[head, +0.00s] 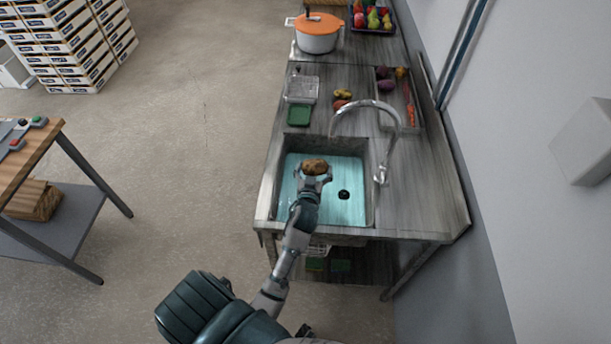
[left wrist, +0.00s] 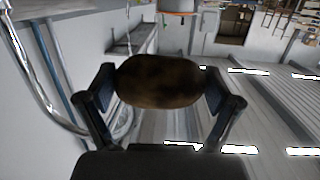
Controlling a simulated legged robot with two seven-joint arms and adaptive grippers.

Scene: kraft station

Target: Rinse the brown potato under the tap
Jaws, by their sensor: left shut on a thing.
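The brown potato (head: 314,166) is held over the sink (head: 366,205), whose basin has a blue-tinted floor and a dark drain. My left gripper (head: 314,176) is shut on the potato. In the left wrist view the potato (left wrist: 158,81) sits between the two fingers of the gripper (left wrist: 160,88), one on each side. The curved metal tap (head: 366,103) rises from the right of the sink, and its spout end is above and slightly right of the potato. The tap's tube (left wrist: 40,95) also shows at the left of the wrist view. My right gripper is not in view.
An orange-lidded pot (head: 316,42) stands farther back. A wall borders the right. Open floor lies left.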

